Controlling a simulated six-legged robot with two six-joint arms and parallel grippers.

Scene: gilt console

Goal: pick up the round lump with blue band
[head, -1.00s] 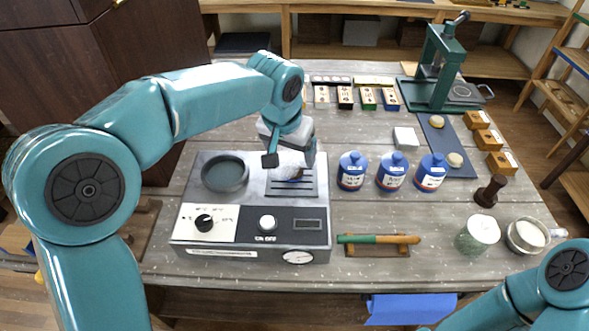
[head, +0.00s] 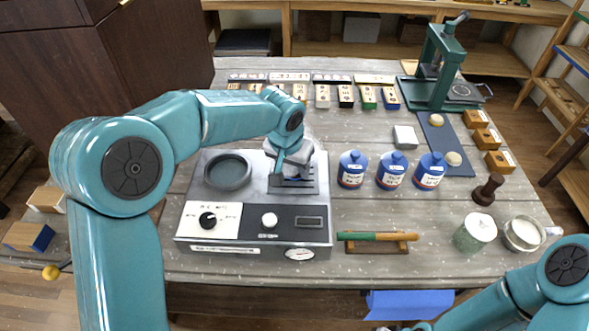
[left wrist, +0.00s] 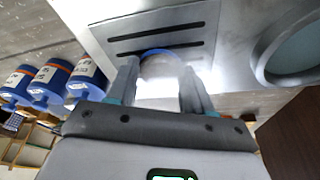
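The round lump with blue band (left wrist: 162,66) sits on the slotted dark plate of the grey bench device, pale with a blue edge on its far side. In the left wrist view it lies between the two fingers of my left gripper (left wrist: 160,84), which are open on either side of it. I cannot tell whether they touch it. In the head view my left gripper (head: 293,168) is low over the slotted plate (head: 306,188) and hides most of the lump.
The device also bears a round dark dish (head: 228,172) and knobs. Several blue jars (head: 353,170) stand to its right. A green-handled tool (head: 378,236) lies on a rest in front. A green press (head: 440,70) stands at the back right.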

